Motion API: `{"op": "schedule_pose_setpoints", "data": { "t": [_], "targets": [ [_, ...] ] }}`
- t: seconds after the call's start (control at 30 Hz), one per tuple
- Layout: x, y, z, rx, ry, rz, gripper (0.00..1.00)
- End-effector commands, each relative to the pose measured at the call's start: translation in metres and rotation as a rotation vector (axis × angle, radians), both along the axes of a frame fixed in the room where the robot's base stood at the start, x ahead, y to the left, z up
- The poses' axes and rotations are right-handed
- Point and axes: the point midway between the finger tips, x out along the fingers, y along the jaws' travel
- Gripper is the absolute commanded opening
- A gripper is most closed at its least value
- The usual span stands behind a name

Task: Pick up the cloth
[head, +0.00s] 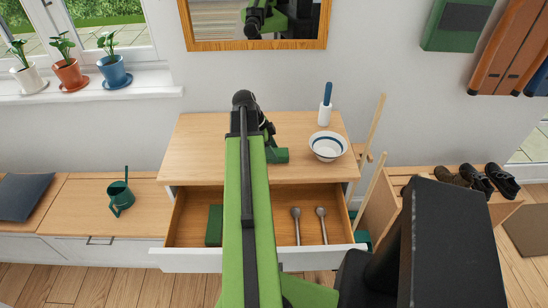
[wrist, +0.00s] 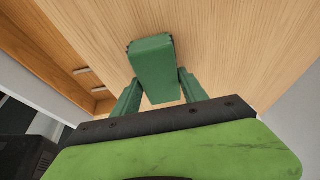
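My gripper (wrist: 158,78) points down over the wooden top of the dresser (head: 200,140). In the wrist view its two green fingers stand apart, one on each side of a green block-like thing (wrist: 153,62). I cannot tell whether they press on it. A green shape (head: 277,155) shows beside my arm on the dresser top in the head view, partly hidden by the arm. A flat dark green rectangle (head: 214,225) lies at the left in the open drawer. I cannot tell for sure which green thing is the cloth.
Two spoon-like utensils (head: 310,226) lie in the open drawer (head: 185,258), which sticks out in front. A white-and-blue bowl (head: 328,147) and a blue-handled brush (head: 325,105) stand on the dresser's right. A green watering can (head: 120,197) is on the left bench.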

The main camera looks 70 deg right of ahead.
Motion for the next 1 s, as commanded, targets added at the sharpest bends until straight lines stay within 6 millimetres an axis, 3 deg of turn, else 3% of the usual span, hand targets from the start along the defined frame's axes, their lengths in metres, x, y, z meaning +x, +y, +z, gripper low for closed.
{"op": "schedule_pose_setpoints", "data": {
  "t": [0.03, 0.33, 0.67, 1.0],
  "targets": [
    [0.0, 0.0, 0.0, 0.0, 0.0, 0.0, 0.42],
    [0.0, 0.0, 0.0, 0.0, 0.0, 0.0, 0.04],
    [0.0, 0.0, 0.005, 0.0, 0.0, 0.0, 0.04],
    [0.004, 0.002, 0.042, 0.001, -0.001, 0.007, 0.04]
  ]
}}
